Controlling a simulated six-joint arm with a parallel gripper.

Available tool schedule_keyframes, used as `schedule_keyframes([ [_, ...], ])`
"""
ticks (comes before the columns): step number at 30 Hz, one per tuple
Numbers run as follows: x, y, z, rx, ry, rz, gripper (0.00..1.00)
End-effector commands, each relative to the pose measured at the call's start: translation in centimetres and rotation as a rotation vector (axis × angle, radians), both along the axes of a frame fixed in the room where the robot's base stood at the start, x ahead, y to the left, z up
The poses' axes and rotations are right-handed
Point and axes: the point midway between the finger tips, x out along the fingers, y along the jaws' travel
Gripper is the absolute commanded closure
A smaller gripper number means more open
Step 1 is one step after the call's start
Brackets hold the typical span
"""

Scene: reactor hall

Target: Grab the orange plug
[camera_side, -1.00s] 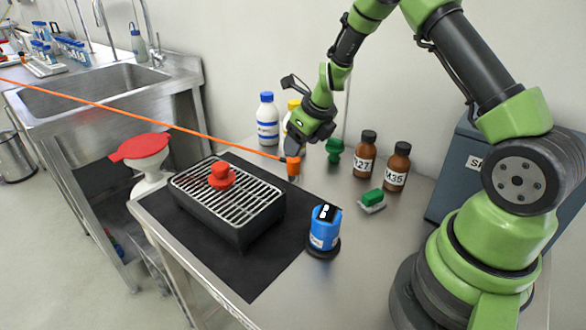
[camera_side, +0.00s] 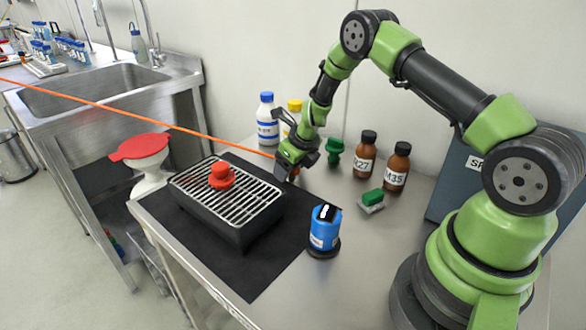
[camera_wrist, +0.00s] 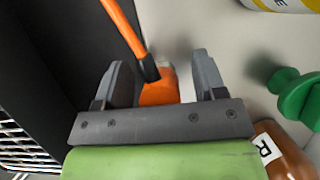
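The orange plug (camera_wrist: 160,88) shows in the wrist view between my two fingers, with a black collar and an orange cable (camera_wrist: 122,25) leaving it. My gripper (camera_wrist: 163,82) is open, one finger on each side of the plug. Gaps show between the plug and both fingers. In the side view my gripper (camera_side: 285,172) is low over the bench and hides most of the plug; a small orange bit (camera_side: 294,173) shows beside it. The cable (camera_side: 130,107) runs from there to the upper left. The plug's lower end is hidden by my gripper.
A black grill box (camera_side: 235,232) with a red knob (camera_side: 221,175) stands on a dark mat (camera_side: 262,277). Nearby are brown bottles (camera_side: 396,170), a green stopper (camera_side: 334,148), a white bottle (camera_side: 267,122), a yellow-capped bottle (camera_side: 294,105) and a blue container (camera_side: 324,232).

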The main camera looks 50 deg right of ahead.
Motion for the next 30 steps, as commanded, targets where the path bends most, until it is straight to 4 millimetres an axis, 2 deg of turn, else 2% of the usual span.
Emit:
schedule_keyframes([
  [1, 0.0, 0.0, 0.0, 0.0, 0.0, 0.0, 0.45],
  [7, 0.0, 0.0, 0.0, 0.0, 0.0, 0.0, 0.9],
  [14, 0.0, 0.0, 0.1, 0.0, 0.0, 0.0, 0.9],
  [18, 0.0, 0.0, 0.8, 0.001, -0.002, 0.001, 0.9],
  [23, 0.1, 0.0, 3.2, -0.001, -0.005, 0.001, 0.9],
  [30, 0.0, 0.0, 8.0, -0.002, -0.005, 0.0, 0.9],
])
